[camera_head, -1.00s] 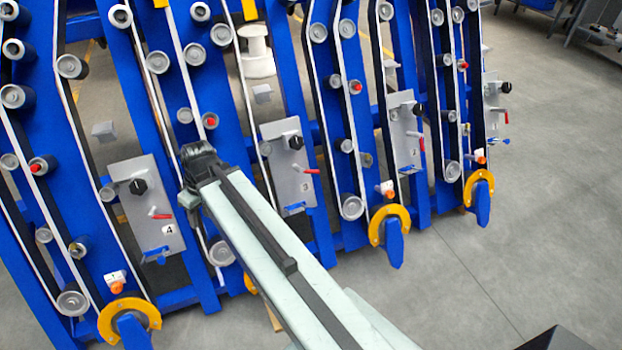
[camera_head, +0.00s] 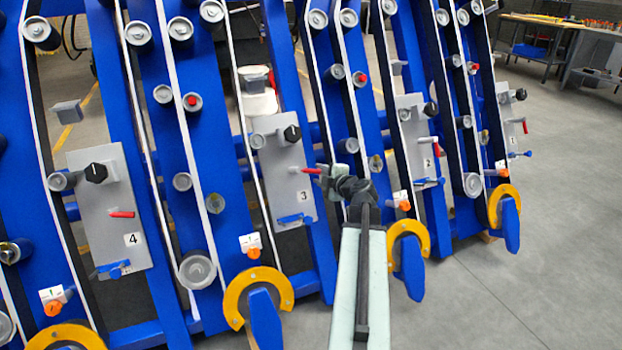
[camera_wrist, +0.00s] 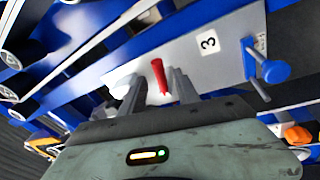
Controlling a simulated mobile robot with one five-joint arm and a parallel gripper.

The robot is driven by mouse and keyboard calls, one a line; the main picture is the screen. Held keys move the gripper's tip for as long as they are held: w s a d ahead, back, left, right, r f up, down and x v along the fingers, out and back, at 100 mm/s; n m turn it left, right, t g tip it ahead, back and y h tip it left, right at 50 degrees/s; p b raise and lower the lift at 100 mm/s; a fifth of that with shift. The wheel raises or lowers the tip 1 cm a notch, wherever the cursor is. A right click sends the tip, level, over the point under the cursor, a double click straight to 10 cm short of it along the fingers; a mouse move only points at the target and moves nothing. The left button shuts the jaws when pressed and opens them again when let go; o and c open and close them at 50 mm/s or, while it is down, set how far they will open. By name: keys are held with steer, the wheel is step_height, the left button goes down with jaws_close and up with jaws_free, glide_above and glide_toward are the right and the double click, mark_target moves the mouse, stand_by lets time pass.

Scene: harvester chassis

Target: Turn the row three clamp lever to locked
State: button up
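The row three panel (camera_head: 282,160) is a grey plate marked "3", with a black knob, a red clamp lever (camera_head: 312,170) and a blue handle at its lower edge. The red lever points to the right, nearly level. My gripper (camera_head: 328,178) is at the lever's right end. In the wrist view the red lever (camera_wrist: 160,76) shows between the two grey fingers of my gripper (camera_wrist: 157,88), with gaps on both sides. The fingers are apart; I cannot tell whether either touches the lever. The blue handle (camera_wrist: 268,70) is to their right.
Panel "4" (camera_head: 110,212) stands to the left and panel "2" (camera_head: 416,135) to the right, each with a red lever. Orange-yellow guards (camera_head: 257,290) and blue feet stick out below. Open grey floor (camera_head: 540,270) lies to the right.

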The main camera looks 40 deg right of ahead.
steer(key=b+x, duration=0.2)
steer(key=x, duration=0.6)
steer(key=shift+a+r, duration=0.1)
steer(key=shift+a, duration=0.05)
jaws_close()
stand_by(1.0)
